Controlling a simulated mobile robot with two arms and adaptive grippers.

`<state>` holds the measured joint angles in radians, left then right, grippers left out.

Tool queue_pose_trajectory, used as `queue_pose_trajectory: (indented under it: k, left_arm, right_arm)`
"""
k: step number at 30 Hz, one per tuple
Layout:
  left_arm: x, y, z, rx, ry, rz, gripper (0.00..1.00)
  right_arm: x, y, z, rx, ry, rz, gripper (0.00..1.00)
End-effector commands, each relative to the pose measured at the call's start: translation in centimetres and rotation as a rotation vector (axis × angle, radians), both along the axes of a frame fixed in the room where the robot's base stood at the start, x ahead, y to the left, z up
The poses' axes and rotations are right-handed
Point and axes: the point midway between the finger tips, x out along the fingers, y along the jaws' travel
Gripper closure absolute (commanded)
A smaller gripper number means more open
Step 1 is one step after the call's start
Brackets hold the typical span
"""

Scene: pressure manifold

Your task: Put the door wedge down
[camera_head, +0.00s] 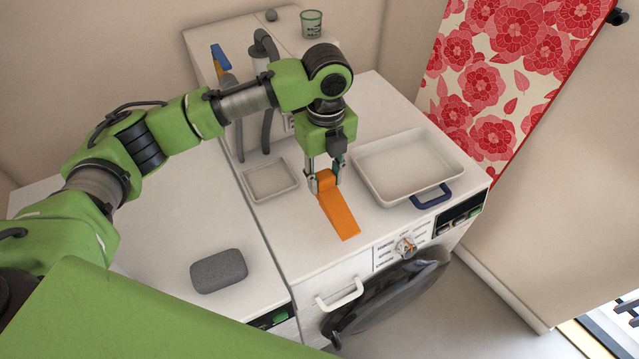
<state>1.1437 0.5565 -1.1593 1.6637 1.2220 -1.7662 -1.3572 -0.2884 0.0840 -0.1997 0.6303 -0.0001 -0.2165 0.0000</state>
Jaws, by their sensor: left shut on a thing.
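The orange door wedge (341,213) is over the white top of the washing machine (290,235), left of the white tray. My left gripper (323,185) points down and is shut on the wedge's upper end. The wedge's lower end slants toward the machine's front edge. I cannot tell whether the wedge touches the surface. My right gripper is not in view.
A white tray (376,191) with a blue handle stands right of the wedge. A small shallow dish (269,196) lies to its left. A grey rounded block (218,270) lies on the left-hand top. The top in front of the wedge is clear.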

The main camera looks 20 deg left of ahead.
Motion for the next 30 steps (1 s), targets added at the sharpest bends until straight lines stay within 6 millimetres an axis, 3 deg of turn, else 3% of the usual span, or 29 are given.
queue_pose_trajectory:
  k: [5, 10, 22, 23, 24, 30]
  left_arm:
    - [0.7, 1.8, -2.1, 0.004, 0.004, 0.006, 0.93]
    - [0.6, 1.5, -4.4, 0.002, 0.002, 0.001, 0.93]
    - [0.6, 1.4, -5.2, 0.001, 0.001, 0.001, 0.93]
    - [0.7, 1.4, -5.2, 0.001, 0.001, 0.002, 0.65]
    - [0.7, 1.4, -5.2, 0.001, 0.001, 0.001, 0.55]
    - [0.7, 1.4, -5.1, 0.001, 0.001, 0.001, 0.53]
  right_arm:
    - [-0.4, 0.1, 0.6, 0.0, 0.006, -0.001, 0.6]
    - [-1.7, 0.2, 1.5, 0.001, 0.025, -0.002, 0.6]
    - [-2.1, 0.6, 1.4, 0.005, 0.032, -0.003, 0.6]
    - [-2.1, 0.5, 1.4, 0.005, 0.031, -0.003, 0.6]
    - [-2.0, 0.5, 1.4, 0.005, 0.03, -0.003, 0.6]
    - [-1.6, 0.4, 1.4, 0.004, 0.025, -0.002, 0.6]
